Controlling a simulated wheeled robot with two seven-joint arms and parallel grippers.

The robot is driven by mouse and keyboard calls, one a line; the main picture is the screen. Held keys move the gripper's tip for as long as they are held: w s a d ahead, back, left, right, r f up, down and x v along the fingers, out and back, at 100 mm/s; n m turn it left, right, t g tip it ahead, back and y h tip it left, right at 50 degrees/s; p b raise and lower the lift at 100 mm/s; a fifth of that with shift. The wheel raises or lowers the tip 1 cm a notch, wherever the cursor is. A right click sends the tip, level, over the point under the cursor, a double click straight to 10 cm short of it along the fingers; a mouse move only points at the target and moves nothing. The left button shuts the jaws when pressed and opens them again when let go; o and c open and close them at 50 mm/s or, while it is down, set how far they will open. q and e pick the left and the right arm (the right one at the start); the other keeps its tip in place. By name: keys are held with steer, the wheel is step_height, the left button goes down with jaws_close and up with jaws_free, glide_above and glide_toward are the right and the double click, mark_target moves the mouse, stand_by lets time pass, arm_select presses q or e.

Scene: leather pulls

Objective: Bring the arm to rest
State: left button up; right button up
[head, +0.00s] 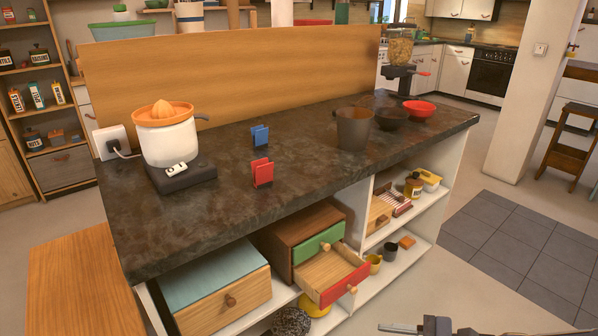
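Part of my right gripper (402,328) shows at the bottom edge, right of centre, with its arm running off to the right. It is low in front of the shelf unit and appears apart from the drawers. Most of it is cut off by the frame, so its opening and anything in it cannot be seen. My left gripper is not in view. A small wooden drawer box has a green-fronted drawer (320,244) that is shut and a red-fronted drawer (345,287) below it that is pulled out and looks empty.
The dark countertop (220,225) holds a juicer (167,135), a blue holder (260,136), a red holder (262,173), a grey bucket (353,128) and a red bowl (419,109). A wider drawer box (225,300) stands left of the open drawer.

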arm_select(q)
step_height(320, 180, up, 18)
steer(key=p, duration=1.5)
arm_select(e)
steer(key=s+d+r+n+h, duration=0.1)
steer(key=s+r+n+h, duration=0.4)
steer(key=r+n, duration=0.3)
steer(key=s+d+r+n+h, duration=0.2)
steer(key=s+r+n+h, duration=0.3)
steer(key=r, duration=1)
steer(key=s+n, duration=0.1)
steer(key=n, duration=0.2)
steer(key=shift+s+d+r, duration=0.15)
steer(key=shift+s+d, duration=0.05)
steer(key=shift+s, duration=0.15)
